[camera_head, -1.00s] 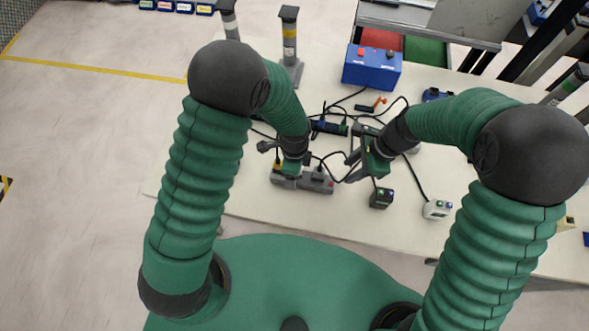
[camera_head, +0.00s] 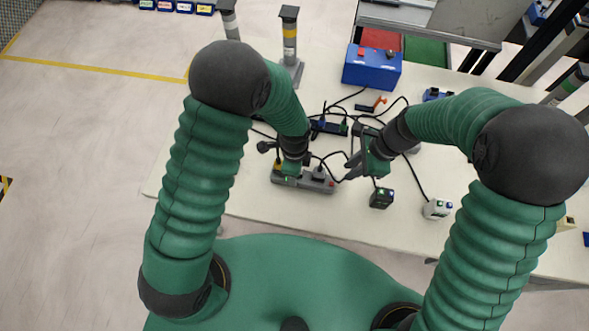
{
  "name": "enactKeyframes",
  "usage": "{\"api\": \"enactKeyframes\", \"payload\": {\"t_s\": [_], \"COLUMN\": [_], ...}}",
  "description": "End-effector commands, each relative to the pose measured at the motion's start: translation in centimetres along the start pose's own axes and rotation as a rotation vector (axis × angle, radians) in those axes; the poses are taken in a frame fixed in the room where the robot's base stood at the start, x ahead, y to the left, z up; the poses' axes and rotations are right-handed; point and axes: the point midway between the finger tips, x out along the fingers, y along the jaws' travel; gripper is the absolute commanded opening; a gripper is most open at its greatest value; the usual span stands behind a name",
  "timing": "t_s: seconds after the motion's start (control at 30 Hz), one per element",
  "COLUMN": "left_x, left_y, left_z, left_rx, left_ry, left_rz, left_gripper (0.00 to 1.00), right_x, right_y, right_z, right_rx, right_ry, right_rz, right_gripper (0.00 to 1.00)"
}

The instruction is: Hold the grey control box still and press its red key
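The grey control box (camera_head: 313,186) is a long, low grey block on the near part of the white table. Its small red key (camera_head: 331,184) shows at its right end. My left gripper (camera_head: 288,175) is down at the left part of the box, reaching it from above. Its fingers are mostly hidden behind my wrist, so I cannot tell their state or whether they touch. My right gripper (camera_head: 350,171) is to the right of the box, apart from the red key. Its dark fingers point left and look close together, with nothing seen between them.
Black cables and a dark strip (camera_head: 329,127) lie behind the box. A small black box (camera_head: 381,198) and a white box (camera_head: 437,208) stand to the right. A blue box (camera_head: 371,70) with a red button stands farther back. The table's near left is clear.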

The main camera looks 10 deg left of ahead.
Motion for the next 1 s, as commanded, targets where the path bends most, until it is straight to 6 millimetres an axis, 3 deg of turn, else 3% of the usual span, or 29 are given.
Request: {"api": "enactKeyframes", "payload": {"t_s": [0.13,1.0], "left_x": [-0.01,-0.02], "left_y": [-0.06,-0.05], "left_z": [-0.02,-0.02], "left_rx": [0.000,0.000], "left_ry": [0.001,0.001], "left_rz": [-0.002,-0.002], "left_gripper": [0.00,0.00], "right_x": [0.01,0.00], "right_y": [0.00,0.00], "right_z": [0.00,0.00], "right_rx": [0.000,0.000], "right_ry": [0.000,0.000], "right_rz": [0.000,0.000], "right_gripper": [0.00,0.00]}}
